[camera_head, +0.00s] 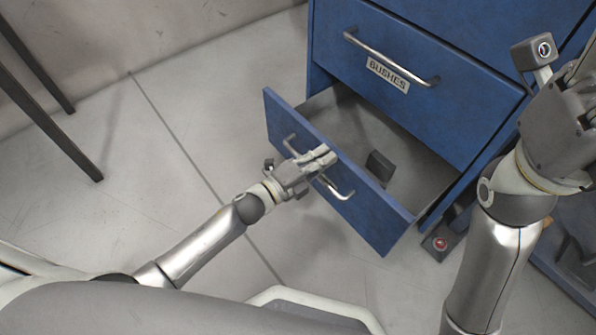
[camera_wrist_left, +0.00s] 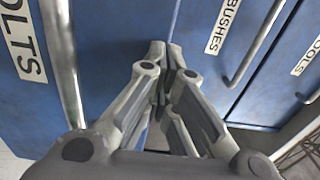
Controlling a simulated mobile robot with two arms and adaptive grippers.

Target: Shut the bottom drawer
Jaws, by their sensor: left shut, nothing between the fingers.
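The bottom drawer (camera_head: 375,215) is blue and stands pulled out of the cabinet, with its grey inside showing. Its front carries a bar handle (camera_head: 340,192). In the left wrist view its front (camera_wrist_left: 105,45) fills the left side, with a label partly reading "OLTS". My left gripper (camera_head: 328,157) is shut and empty at the front panel's upper edge, covering part of panel and handle. I cannot tell whether it touches. Its closed fingers also show in the wrist view (camera_wrist_left: 160,58). My right gripper (camera_head: 580,105) is at the right edge, partly cut off; its fingers are unclear.
A dark block (camera_head: 380,166) lies in the drawer. The blue drawer labelled "BUSHES" (camera_head: 430,80) above is shut, its handle (camera_head: 390,58) sticking out. A small grey box with a red button (camera_head: 440,243) is beside the drawer. Dark legs (camera_head: 45,120) stand at the left; floor between is clear.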

